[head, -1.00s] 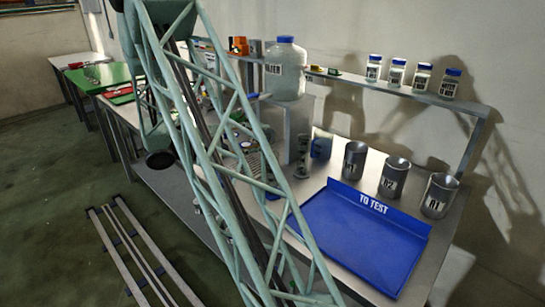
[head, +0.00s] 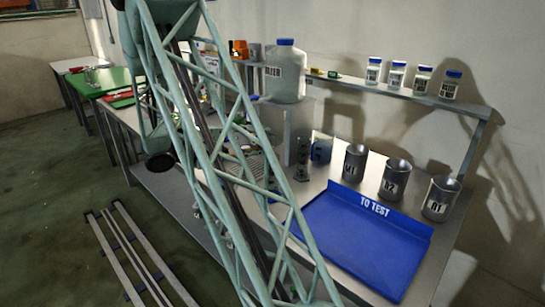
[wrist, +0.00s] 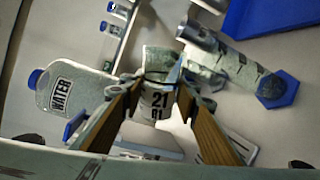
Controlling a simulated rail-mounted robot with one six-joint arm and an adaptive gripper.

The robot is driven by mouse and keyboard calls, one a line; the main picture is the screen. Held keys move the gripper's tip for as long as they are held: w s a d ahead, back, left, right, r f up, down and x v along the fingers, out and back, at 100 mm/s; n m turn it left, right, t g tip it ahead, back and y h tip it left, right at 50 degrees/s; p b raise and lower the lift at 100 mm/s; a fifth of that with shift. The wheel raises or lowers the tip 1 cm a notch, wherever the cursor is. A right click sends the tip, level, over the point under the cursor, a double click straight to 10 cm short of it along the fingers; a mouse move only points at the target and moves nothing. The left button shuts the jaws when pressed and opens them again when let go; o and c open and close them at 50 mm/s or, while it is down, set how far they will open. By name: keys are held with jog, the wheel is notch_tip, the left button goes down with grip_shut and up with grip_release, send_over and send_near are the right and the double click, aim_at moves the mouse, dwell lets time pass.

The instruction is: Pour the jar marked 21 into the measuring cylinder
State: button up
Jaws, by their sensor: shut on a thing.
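The jar marked 21 (wrist: 157,103) is between the two brown finger pads of my gripper (wrist: 158,90) in the wrist view. My gripper is shut on it. The measuring cylinder (wrist: 228,65), clear with a blue hexagonal base (wrist: 278,89), is just right of the jar in the wrist view. Its mouth end lies near the jar's upper end. A pale blue streak shows beside that end of the jar; I cannot tell whether it is liquid. In the head view my lattice arm covers part of the bench, and I cannot make out the gripper or jar.
A WATER container (head: 285,75) stands behind, also in the wrist view (wrist: 72,92). A blue TO TEST tray (head: 360,240) lies at the front right. Metal cups (head: 395,178) stand behind it. Several blue-capped jars (head: 397,74) stand on the shelf (head: 400,92).

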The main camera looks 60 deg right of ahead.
jog(key=shift+s+a+r+m, duration=0.2)
jog(key=shift+r+m, duration=0.1)
jog(key=shift+m, duration=0.2)
dwell(0.6)
jog(key=shift+s+r+m+t, duration=0.3)
jog(key=shift+r+m, duration=0.25)
jog(key=shift+m, duration=0.45)
dwell(1.3)
jog(key=shift+w+f, duration=0.1)
jog(key=shift+w+d+f+n, duration=0.1)
jog(key=shift+w+f+n, duration=0.2)
jog(key=shift+n, duration=0.4)
jog(key=shift+w+d+f+n, duration=0.1)
jog(key=shift+f+n, duration=0.3)
jog(key=shift+n, duration=0.3)
jog(key=shift+w+f+n+g, duration=0.1)
jog(key=shift+f+n+g, duration=0.1)
jog(key=shift+n+g, duration=0.15)
jog(key=shift+r+n+p, duration=0.2)
jog(key=shift+n+p, duration=0.15)
jog(key=shift+p, duration=0.35)
jog(key=shift+r+n+p, duration=0.15)
jog(key=shift+n+p, duration=0.25)
jog(key=shift+p, duration=0.55)
jog(key=shift+f+n+g+p, duration=0.3)
jog(key=shift+n+p, duration=0.2)
jog(key=shift+p, duration=0.45)
